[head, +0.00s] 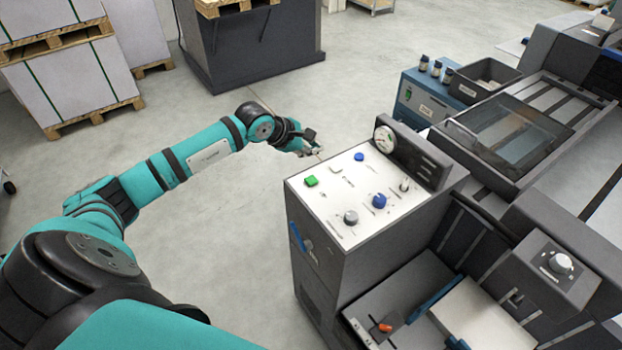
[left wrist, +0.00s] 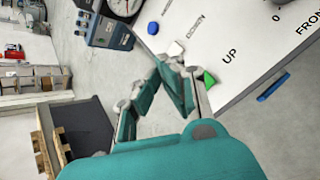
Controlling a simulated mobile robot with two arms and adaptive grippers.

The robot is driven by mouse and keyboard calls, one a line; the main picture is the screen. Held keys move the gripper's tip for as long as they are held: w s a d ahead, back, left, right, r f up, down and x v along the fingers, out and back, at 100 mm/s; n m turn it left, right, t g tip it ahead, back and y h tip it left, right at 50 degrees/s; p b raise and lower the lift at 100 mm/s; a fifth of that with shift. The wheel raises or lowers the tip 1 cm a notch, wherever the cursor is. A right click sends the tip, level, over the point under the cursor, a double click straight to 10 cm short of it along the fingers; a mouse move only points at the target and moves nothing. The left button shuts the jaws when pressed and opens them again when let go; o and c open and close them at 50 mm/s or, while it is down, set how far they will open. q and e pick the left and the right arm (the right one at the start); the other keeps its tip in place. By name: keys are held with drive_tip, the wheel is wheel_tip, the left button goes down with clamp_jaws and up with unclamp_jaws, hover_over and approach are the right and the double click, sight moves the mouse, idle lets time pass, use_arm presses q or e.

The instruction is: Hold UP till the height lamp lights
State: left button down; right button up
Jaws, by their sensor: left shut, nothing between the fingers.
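The control panel (head: 330,200) is a pale sloping top on a dark cabinet. The green button (head: 311,181) sits at its left side; in the left wrist view the green button (left wrist: 209,79) has the word UP beside it, and my finger partly covers it. A white button (head: 336,169) and a blue button (head: 359,156) follow in the same row. My left gripper (head: 312,149) is shut and empty near the panel's far left edge; its fingers (left wrist: 182,68) also show in the left wrist view. Contact with the button cannot be told. I cannot make out a lit height lamp.
A dial gauge (head: 385,138) stands at the panel's back. A blue knob (head: 379,201) and a grey knob (head: 350,216) are on the panel. A blue box with bottles (head: 424,98) stands behind it. Grey floor (head: 240,230) is clear left of the cabinet.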

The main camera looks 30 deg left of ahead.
use_arm(q)
drive_tip(key=shift+f, duration=0.1)
drive_tip(key=b, duration=0.4)
hover_over(313, 181)
wheel_tip(313, 181, down, 8)
drive_tip(key=shift+r, duration=0.15)
drive_tip(key=shift+f+b, duration=0.5)
drive_tip(key=shift+b, duration=0.15)
drive_tip(key=shift+f, duration=0.1)
idle(0.8)
drive_tip(key=shift+f+b, duration=0.3)
drive_tip(key=shift+b, duration=0.2)
